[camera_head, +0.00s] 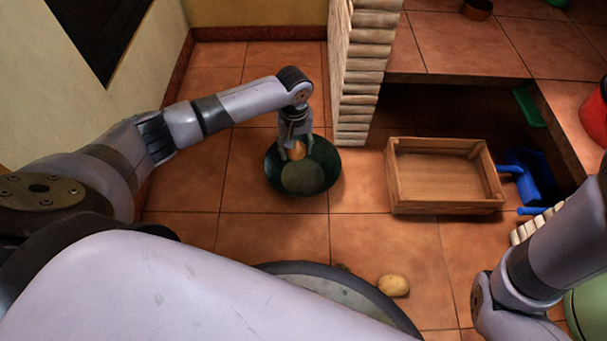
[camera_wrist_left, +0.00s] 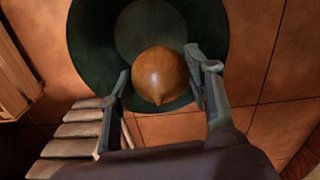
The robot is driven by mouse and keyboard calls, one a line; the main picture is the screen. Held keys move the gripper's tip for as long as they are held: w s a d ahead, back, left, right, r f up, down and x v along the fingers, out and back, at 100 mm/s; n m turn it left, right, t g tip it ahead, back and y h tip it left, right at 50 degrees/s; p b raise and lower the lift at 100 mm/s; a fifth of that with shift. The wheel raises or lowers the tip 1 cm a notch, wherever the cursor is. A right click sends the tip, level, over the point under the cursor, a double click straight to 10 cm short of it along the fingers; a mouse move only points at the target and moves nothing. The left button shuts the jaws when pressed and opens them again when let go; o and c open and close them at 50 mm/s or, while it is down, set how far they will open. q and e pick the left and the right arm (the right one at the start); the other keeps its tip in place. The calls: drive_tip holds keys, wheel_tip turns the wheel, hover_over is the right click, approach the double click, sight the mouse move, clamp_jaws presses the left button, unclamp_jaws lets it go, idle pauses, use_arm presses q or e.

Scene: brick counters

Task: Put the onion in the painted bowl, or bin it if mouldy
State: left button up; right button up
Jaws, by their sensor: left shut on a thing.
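A brown onion (camera_head: 297,150) is between the fingers of my left gripper (camera_head: 296,145), which is shut on it. In the left wrist view the onion (camera_wrist_left: 160,75) looks smooth and evenly brown, with no mould on the side that shows. The onion is over a dark green bowl (camera_head: 326,167), which stands on the floor; the bowl also shows behind the onion in the left wrist view (camera_wrist_left: 88,45). The fingers (camera_wrist_left: 160,85) are on either side of the onion. Its height above the bowl is hard to tell. My right gripper is out of view.
An empty wooden crate (camera_head: 440,180) stands on the floor right of the bowl. A blue dustpan (camera_head: 530,178) lies beside it. A potato (camera_head: 393,285) lies near my base. A brick pillar (camera_head: 362,75) rises behind the bowl, and a red container (camera_head: 595,115) is at the right edge.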

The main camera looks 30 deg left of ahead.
use_arm(q)
drive_tip(key=o, duration=1.2)
drive_tip(key=shift+o, duration=0.2)
wheel_tip(320, 180, up, 12)
